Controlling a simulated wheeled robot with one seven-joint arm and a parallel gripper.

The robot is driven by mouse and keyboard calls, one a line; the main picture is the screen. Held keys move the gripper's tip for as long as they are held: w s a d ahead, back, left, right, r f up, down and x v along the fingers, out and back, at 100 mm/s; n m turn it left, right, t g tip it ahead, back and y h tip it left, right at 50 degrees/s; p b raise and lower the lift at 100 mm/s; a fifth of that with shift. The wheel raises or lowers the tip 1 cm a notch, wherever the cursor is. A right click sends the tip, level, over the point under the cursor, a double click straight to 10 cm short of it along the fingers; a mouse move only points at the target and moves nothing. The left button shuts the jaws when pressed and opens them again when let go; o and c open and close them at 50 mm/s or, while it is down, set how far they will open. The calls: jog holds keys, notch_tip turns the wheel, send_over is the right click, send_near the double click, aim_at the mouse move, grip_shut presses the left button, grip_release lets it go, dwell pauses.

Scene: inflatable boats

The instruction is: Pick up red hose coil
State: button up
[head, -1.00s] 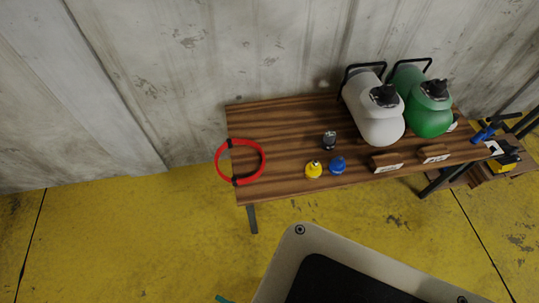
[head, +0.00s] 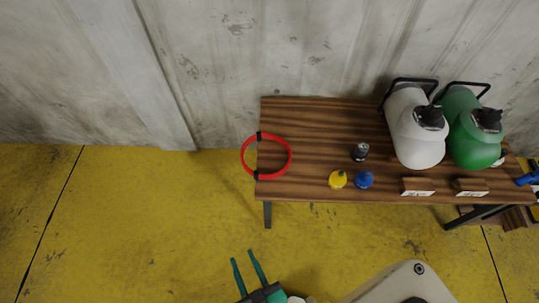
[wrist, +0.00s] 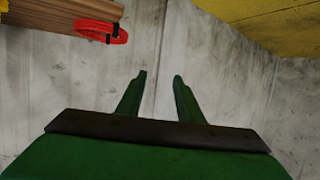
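The red hose coil (head: 287,165) lies at the left end of the wooden table (head: 320,120), with black bands on it and its left side sticking out past the table edge. In the wrist view the coil (wrist: 98,28) shows at the upper left, at the end of the table. My green gripper (head: 245,270) is at the bottom of the head view, in front of the table and well apart from the coil. Its two fingers (wrist: 160,90) stand apart with nothing between them.
A yellow cap (head: 338,179), a blue cap (head: 364,179) and a dark fitting (head: 360,152) stand right of the coil. A white tank (head: 416,140) and a green tank (head: 470,135) stand farther right. The yellow floor (head: 130,220) left of the table is clear.

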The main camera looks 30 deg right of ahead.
jog(key=w+d+f+m+g+h, duration=0.2)
jog(key=w+d+f, duration=0.3)
jog(key=w+f, duration=0.3)
jog(key=m+g+h, duration=0.4)
jog(key=m+h, duration=0.4)
send_near(287, 161)
jog(key=x, duration=0.5)
jog(key=shift+w+d+r, duration=0.15)
jog(key=shift+w+d, duration=0.05)
jog(key=shift+w, duration=0.35)
jog(key=d, duration=0.1)
jog(key=w+d+f, duration=0.1)
jog(key=d+f, duration=0.1)
jog(key=d, duration=0.1)
jog(key=shift+w+f, duration=0.2)
jog(key=shift+w, duration=0.1)
jog(key=shift+a, duration=0.1)
jog(key=shift+w, duration=0.1)
grip_shut()
